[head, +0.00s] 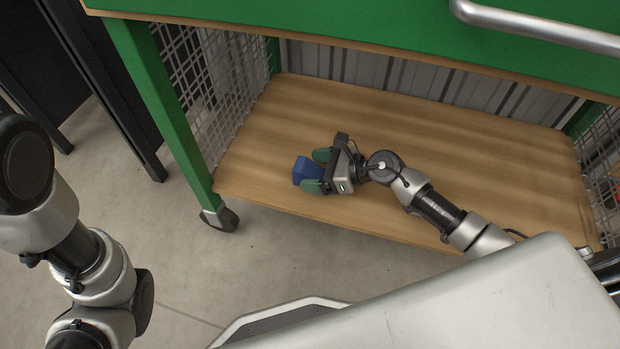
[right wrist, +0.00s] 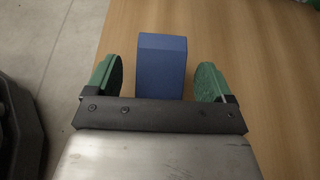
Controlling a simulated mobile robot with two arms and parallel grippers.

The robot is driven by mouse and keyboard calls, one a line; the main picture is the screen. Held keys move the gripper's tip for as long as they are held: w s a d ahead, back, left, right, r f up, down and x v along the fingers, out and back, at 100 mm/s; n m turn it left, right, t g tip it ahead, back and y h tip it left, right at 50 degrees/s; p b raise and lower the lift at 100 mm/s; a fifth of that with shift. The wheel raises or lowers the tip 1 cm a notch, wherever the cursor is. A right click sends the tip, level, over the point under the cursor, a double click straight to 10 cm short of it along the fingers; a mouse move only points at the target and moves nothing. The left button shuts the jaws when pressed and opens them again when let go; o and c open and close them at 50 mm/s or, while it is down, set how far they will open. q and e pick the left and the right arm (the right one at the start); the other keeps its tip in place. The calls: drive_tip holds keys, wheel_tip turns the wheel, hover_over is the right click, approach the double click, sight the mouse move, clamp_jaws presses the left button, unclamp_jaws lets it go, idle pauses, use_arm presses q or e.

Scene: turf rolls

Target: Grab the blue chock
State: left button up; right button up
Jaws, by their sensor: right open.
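The blue chock (head: 303,171) sits on the wooden lower shelf (head: 440,150) of a green cart, near the shelf's front left part. My right gripper (head: 317,170) is open, with its green fingers on either side of the chock. In the right wrist view the chock (right wrist: 162,66) stands between the two fingers (right wrist: 160,82), with a gap showing on each side. The chock's near end is partly hidden behind the gripper's dark bar. My left arm shows at the left of the head view, but its gripper is not visible.
The cart's green top body (head: 370,30) overhangs the shelf, with a metal handle (head: 540,28). A green leg (head: 165,95) on a caster (head: 220,218) and a wire mesh side (head: 215,90) bound the left. The shelf behind the chock is bare.

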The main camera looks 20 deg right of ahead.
drive_tip(key=shift+x, duration=0.8)
drive_tip(key=c, duration=1.1)
drive_tip(key=shift+r, duration=0.1)
drive_tip(key=shift+c, duration=0.2)
drive_tip(key=shift+w+r, duration=0.1)
drive_tip(key=shift+r, duration=0.05)
